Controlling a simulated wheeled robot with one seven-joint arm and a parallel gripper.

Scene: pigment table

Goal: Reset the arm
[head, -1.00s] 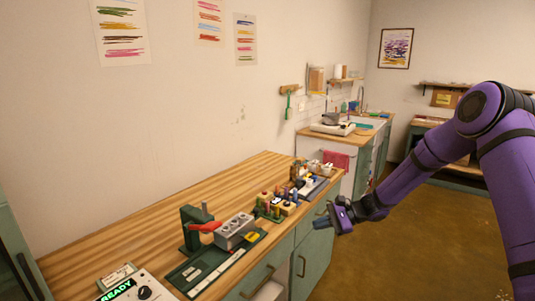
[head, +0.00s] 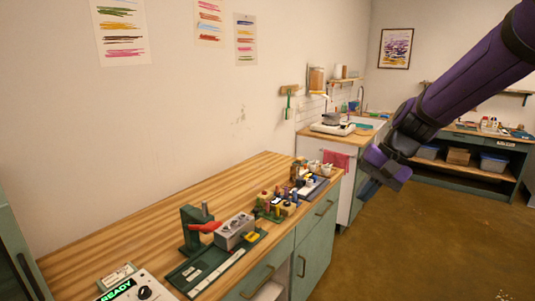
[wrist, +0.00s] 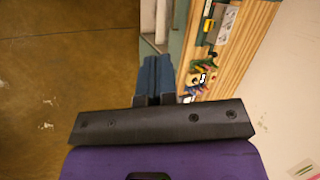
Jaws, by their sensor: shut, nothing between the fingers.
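My gripper (head: 369,190) hangs at the end of my purple arm, in front of the far end of the wooden table and over the open floor. In the wrist view my gripper (wrist: 154,75) shows its two blue-grey fingers side by side, shut with nothing between them. It touches nothing that I can see.
The wooden table (head: 130,237) bears a green press (head: 193,230), a grey block (head: 236,230), a READY display (head: 117,290) and several small bottles. A sink counter (head: 365,132) and a shelf unit (head: 465,168) stand beyond. The brown floor (head: 420,250) is clear.

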